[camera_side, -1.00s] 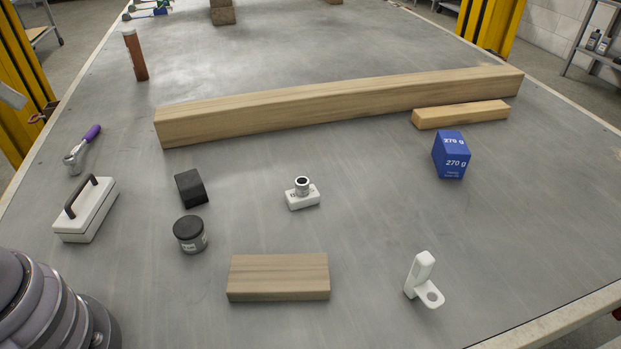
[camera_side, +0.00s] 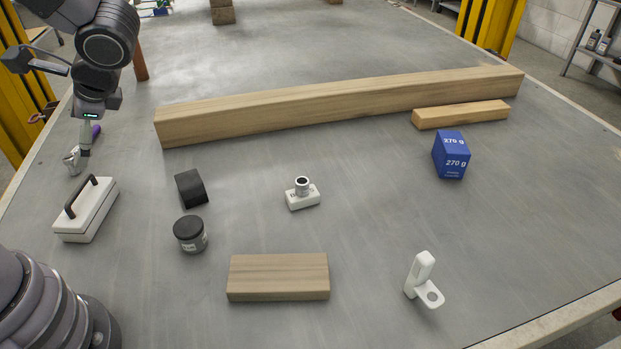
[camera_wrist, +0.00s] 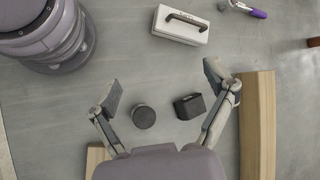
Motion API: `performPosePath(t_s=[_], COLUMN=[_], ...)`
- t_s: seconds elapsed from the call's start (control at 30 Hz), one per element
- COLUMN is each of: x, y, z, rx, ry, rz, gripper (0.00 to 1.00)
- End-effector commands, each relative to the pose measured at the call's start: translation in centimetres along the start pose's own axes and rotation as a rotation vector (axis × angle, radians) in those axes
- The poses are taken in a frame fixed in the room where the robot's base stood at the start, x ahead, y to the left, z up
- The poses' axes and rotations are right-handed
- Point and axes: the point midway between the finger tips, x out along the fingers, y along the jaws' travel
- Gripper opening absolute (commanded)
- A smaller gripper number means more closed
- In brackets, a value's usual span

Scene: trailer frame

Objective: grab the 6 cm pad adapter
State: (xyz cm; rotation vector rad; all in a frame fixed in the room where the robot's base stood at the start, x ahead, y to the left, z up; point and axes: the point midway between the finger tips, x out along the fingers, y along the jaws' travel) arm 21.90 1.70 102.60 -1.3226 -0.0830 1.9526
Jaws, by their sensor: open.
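No readable label names the pad adapter, so I cannot tell for sure which piece it is. One candidate is a small white block with a silver, dark-topped cylinder on it (camera_side: 302,194), standing mid-table. Others are a dark block (camera_side: 191,188) and a round, dark-lidded jar-like piece (camera_side: 190,234) to its left. In the wrist view the round piece (camera_wrist: 143,117) and dark block (camera_wrist: 189,106) lie below, between my spread fingers.
A long wooden beam (camera_side: 330,105) crosses the table, with a short timber (camera_side: 460,115) and a blue 270 g box (camera_side: 450,156) near its right end. A handled white block (camera_side: 88,210), purple-handled tool (camera_side: 80,152), wood block (camera_side: 278,277) and white bracket (camera_side: 422,278) stand around.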

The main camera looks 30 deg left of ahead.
Motion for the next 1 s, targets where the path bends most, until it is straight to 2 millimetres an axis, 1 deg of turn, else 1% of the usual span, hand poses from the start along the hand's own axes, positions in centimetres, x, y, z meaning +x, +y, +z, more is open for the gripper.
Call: performPosePath(t_s=[0.03,0.1,0.27,0.37,0.4,0.47,0.5,0.6,0.7,0.8,0.9,1.0], x=[0.7,1.6,3.6,5.0,5.6,6.7,7.5,9.8,12.0,13.9,15.0,15.5], y=[0.4,0.7,2.2,3.9,4.7,6.0,7.0,9.6,11.9,13.5,14.5,14.5], z=[-1.4,-3.1,-7.6,-10.5,-11.6,-13.2,-14.3,-16.5,-17.9,-18.8,-19.1,-19.4], rx=[0.079,0.176,0.398,0.540,0.598,0.684,0.743,0.885,1.006,1.095,1.147,1.166], ry=[-0.066,-0.140,-0.270,-0.322,-0.336,-0.352,-0.358,-0.358,-0.342,-0.322,-0.308,-0.302], rz=[-0.075,-0.190,-0.475,-0.662,-0.739,-0.852,-0.929,-1.104,-1.245,-1.341,-1.394,-1.411], gripper=[0.83,0.83,0.83,0.83,0.83,0.83,0.83,0.83,0.83,0.83,0.83,0.83])
